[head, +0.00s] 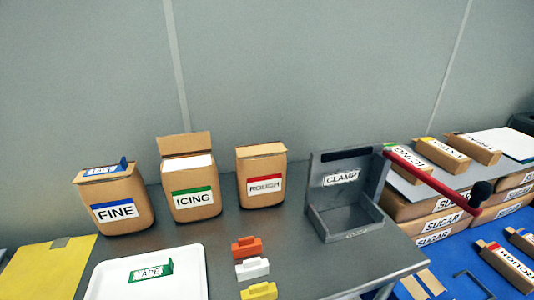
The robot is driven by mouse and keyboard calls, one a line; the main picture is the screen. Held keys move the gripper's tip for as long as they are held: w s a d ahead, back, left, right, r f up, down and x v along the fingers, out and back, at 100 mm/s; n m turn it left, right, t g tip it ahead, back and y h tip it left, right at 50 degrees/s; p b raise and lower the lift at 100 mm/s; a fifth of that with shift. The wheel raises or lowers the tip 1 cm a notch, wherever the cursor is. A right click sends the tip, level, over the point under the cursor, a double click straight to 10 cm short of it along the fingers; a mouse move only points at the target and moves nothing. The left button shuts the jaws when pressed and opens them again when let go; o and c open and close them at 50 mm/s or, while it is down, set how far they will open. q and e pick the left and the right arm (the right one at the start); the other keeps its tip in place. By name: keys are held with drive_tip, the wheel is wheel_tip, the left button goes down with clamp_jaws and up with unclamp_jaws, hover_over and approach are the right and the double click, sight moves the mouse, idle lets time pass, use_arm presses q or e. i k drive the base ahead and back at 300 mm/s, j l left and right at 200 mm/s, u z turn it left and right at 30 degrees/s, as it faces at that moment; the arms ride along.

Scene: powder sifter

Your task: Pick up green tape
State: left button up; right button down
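A green tape piece (167,268) with a white label reading TAPE lies on the white tray (187,258) at the lower left of the head view. It stands apart from the tray's edges. Neither of my grippers shows in this view.
Bags marked FINE (115,195), ICING (190,183) and ROUGH (262,170) stand behind the tray. Orange (246,247), white (252,268) and yellow (259,291) clips lie right of it. A grey CLAMP station (343,200) with a red lever (428,175) stands farther right.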

sight(145, 275)
drive_tip(key=u, duration=1.1)
